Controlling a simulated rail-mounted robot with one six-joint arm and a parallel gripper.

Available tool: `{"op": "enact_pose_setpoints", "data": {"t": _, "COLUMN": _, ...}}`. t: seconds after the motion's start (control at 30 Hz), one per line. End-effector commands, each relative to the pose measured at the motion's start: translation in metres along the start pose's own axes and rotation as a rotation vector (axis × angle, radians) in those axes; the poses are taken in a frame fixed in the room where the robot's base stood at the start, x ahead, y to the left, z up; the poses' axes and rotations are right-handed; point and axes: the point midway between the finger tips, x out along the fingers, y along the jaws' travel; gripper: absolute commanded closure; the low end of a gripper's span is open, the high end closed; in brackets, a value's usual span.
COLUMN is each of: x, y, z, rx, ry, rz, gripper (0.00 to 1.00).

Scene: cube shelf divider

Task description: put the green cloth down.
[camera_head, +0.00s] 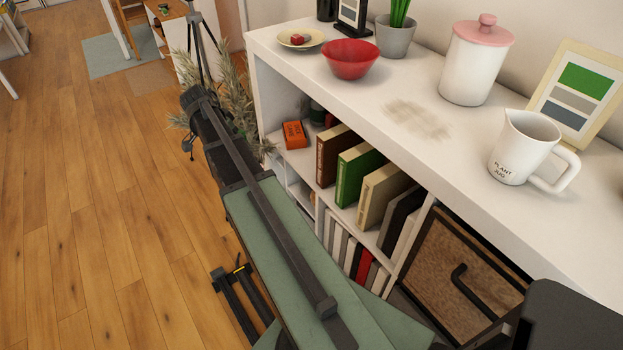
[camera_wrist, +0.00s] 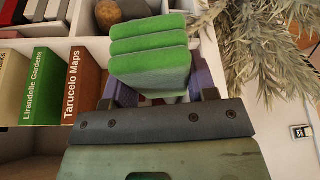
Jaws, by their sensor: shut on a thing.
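The green cloth (camera_wrist: 149,48) is a thick folded pad with several layers, bright green on top and greyer along its side. It shows in the wrist view only. My gripper (camera_wrist: 157,93) is shut on it, with a finger at each side near its lower end. The cloth is in front of the shelf's compartments, beside the plant. Whether it touches any surface cannot be told. In the head view my arm reaches toward the far end of the shelf, and the cloth is not visible.
The white shelf top (camera_head: 392,82) has a dusty smudge (camera_head: 418,119), a red bowl (camera_head: 350,59), a lidded jar (camera_head: 475,70) and a white jug (camera_head: 525,147). Below are books (camera_head: 358,175) and an orange box (camera_head: 295,134). A feathery plant (camera_head: 232,90) stands at the shelf's end.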

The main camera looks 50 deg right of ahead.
Motion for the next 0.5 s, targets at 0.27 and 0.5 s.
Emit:
{"op": "enact_pose_setpoints", "data": {"t": 0.27, "x": 0.127, "y": 0.028, "z": -0.02, "rx": 0.451, "ry": -0.005, "rz": 0.186, "gripper": 0.82}}
{"op": "enact_pose_setpoints", "data": {"t": 0.5, "x": 0.119, "y": 0.035, "z": -0.024, "rx": 0.635, "ry": 0.01, "rz": 0.245, "gripper": 0.82}}
